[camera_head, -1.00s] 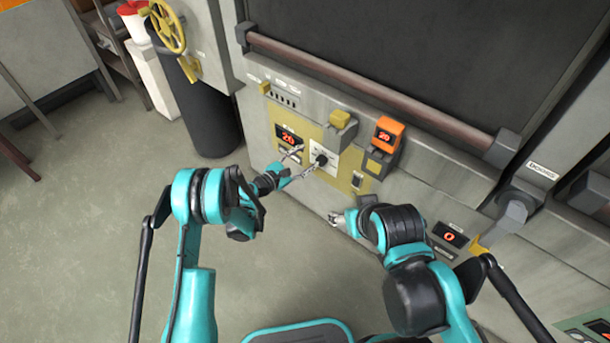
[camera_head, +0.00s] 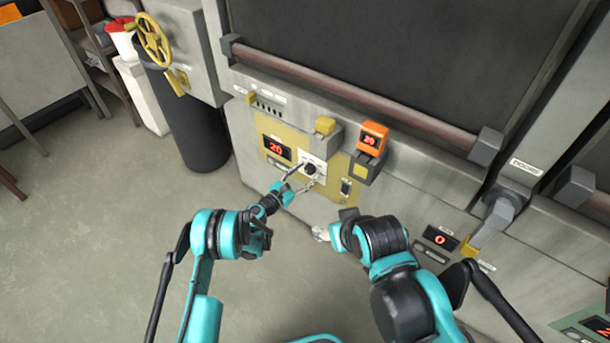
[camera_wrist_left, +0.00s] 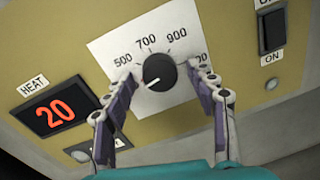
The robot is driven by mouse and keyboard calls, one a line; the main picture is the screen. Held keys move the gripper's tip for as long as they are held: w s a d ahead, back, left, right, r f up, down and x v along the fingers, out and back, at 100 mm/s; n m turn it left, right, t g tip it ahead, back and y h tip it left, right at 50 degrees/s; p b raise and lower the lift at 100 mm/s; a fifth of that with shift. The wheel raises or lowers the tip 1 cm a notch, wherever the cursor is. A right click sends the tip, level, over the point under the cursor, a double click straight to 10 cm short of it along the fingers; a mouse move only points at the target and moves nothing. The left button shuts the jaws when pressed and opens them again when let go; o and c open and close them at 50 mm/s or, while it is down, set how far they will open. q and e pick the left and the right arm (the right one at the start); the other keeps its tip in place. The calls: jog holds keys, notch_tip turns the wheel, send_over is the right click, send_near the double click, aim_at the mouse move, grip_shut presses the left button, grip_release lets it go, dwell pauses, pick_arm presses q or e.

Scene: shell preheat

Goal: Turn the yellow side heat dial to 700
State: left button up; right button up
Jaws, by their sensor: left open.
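The heat dial (camera_head: 310,169) is a black round knob on a white scale plate on the yellow panel (camera_head: 277,129). In the left wrist view, the dial (camera_wrist_left: 159,72) has a white mark pointing to the lower left, below the 500 label. The scale reads 500, 700, 900 and a partly hidden number. My left gripper (camera_head: 306,174) is open in front of the dial. In the wrist view, the left gripper's fingertips (camera_wrist_left: 163,76) appear on either side of the knob, with gaps visible. My right gripper (camera_head: 321,233) hangs lower, its jaws unclear.
A HEAT display (camera_wrist_left: 55,108) reads 20 left of the dial. An ON switch (camera_wrist_left: 271,31) is at the right. A dark bin (camera_head: 190,120) stands to the left.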

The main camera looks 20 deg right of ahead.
pick_arm(q)
jog(key=c, duration=1.2)
jog(key=shift+o, duration=0.2)
jog(key=shift+m, duration=0.4)
jog(key=m, duration=0.3)
jog(key=shift+r+m, duration=0.1)
jog(key=shift+m, duration=0.3)
jog(key=m, duration=0.5)
jog(key=shift+y, duration=0.4)
jog(key=m, duration=0.5)
jog(key=shift+s+d+m+t+y, duration=0.1)
jog(key=shift+m+t+y, duration=0.3)
jog(key=shift+m, duration=1.7)
